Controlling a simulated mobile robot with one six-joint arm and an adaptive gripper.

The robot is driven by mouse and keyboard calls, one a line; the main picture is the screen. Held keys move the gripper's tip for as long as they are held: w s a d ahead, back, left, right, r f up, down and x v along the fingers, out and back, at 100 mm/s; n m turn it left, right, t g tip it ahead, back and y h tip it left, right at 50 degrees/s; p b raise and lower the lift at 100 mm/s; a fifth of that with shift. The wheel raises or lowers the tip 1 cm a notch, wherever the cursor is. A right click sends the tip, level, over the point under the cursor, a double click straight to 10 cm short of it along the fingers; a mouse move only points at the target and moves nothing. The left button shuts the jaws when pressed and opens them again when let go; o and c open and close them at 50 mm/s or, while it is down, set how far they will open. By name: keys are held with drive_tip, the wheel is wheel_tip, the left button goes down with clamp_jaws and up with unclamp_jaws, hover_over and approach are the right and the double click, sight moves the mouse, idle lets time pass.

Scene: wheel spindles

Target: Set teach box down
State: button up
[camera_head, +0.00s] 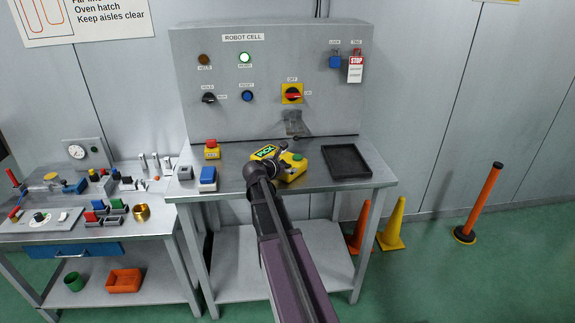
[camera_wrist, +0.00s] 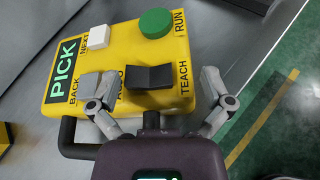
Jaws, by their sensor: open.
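The yellow teach box (camera_head: 299,165) rests on the steel bench (camera_head: 325,185), left of the black tray (camera_head: 347,161); the end of my arm partly hides it. In the wrist view, the teach box (camera_wrist: 190,55) shows its green PICK display, white key, green round knob and black rocker switch. My gripper (camera_wrist: 154,85) is open, its two grey fingers apart over the near edge of the box. The rocker lies between the fingers; whether either finger touches the box I cannot tell. A dark handle bar (camera_wrist: 68,135) shows at the box's lower left. My gripper (camera_head: 283,155) is small in the head view.
A red-topped yellow stop button (camera_head: 212,150) and a blue-topped box (camera_head: 207,178) stand left on the bench. The control cabinet (camera_head: 270,80) rises behind. Cones (camera_head: 392,225) stand on the floor at right. The black tray is empty.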

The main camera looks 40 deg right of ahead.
drive_tip(key=p+v, duration=0.4)
drive_tip(key=v, duration=0.7)
drive_tip(key=shift+a, duration=0.15)
idle(0.4)
drive_tip(key=s+a+f+m+g+y, duration=0.1)
drive_tip(key=s+a+f+m+y, duration=0.3)
drive_tip(key=a, duration=0.6)
drive_tip(key=s+a+f+m+g+y, duration=0.2)
drive_tip(key=s+a+f+m+y, duration=0.1)
drive_tip(key=a+m, duration=0.5)
drive_tip(key=s+a+f+m+g+y, duration=0.1)
drive_tip(key=s+a+f+m+y, duration=0.3)
drive_tip(key=a+m, duration=0.3)
drive_tip(key=s+a+y, duration=0.1)
drive_tip(key=a, duration=0.4)
drive_tip(key=shift+s+a+f+y, duration=0.2)
drive_tip(key=shift+a+f+y, duration=0.15)
drive_tip(key=shift+y, duration=0.05)
